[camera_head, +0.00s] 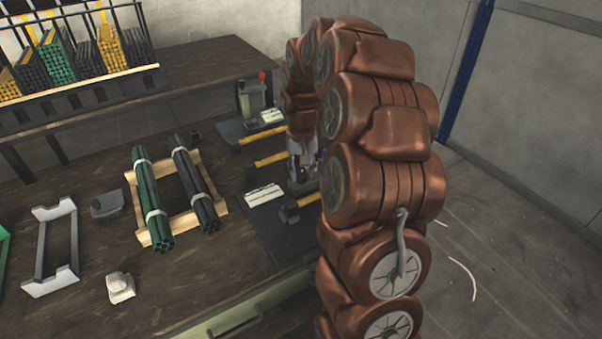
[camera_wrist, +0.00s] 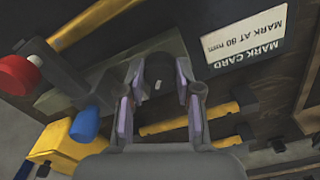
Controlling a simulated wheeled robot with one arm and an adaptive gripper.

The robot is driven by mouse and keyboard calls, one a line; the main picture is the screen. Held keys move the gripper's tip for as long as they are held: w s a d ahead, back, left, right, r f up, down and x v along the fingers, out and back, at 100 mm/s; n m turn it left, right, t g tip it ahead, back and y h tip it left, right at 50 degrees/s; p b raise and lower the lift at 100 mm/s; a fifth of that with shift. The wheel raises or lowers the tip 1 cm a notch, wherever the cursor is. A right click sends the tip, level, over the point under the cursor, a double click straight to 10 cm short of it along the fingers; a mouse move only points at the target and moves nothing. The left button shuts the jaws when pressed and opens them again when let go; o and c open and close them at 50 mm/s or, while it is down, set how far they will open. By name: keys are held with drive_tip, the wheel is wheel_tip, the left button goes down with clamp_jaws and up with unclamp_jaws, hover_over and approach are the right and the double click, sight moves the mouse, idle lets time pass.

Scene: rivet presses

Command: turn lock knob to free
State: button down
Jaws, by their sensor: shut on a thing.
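A dark round knob (camera_wrist: 158,68) with a small pale mark sits between my fingertips in the wrist view. It appears to be the lock knob. My gripper (camera_wrist: 160,92) is shut on it from above, with one finger on either side. In the head view, my gripper (camera_head: 304,165) is low over the press at the table's right side, and my arm and fingers hide the knob there. I cannot read the knob's lock or free setting.
In the wrist view, a red ball handle (camera_wrist: 16,75), a blue cylinder (camera_wrist: 85,123) and a yellow block (camera_wrist: 66,150) are left of my fingers. A mark card (camera_wrist: 247,40) lies right. Green rods (camera_head: 152,200) and dark rods (camera_head: 197,185) rest on a wooden frame.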

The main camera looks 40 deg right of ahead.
sight(302, 173)
drive_tip(key=n, duration=0.3)
drive_tip(key=shift+n, duration=0.3)
drive_tip(key=shift+w+n, duration=0.1)
drive_tip(key=shift+n, duration=1.8)
drive_tip(key=shift+d, duration=0.1)
drive_tip(key=c, duration=0.8)
unclamp_jaws()
drive_tip(key=shift+r, duration=0.1)
wheel_tip(302, 173, up, 12)
drive_tip(key=shift+f, duration=0.1)
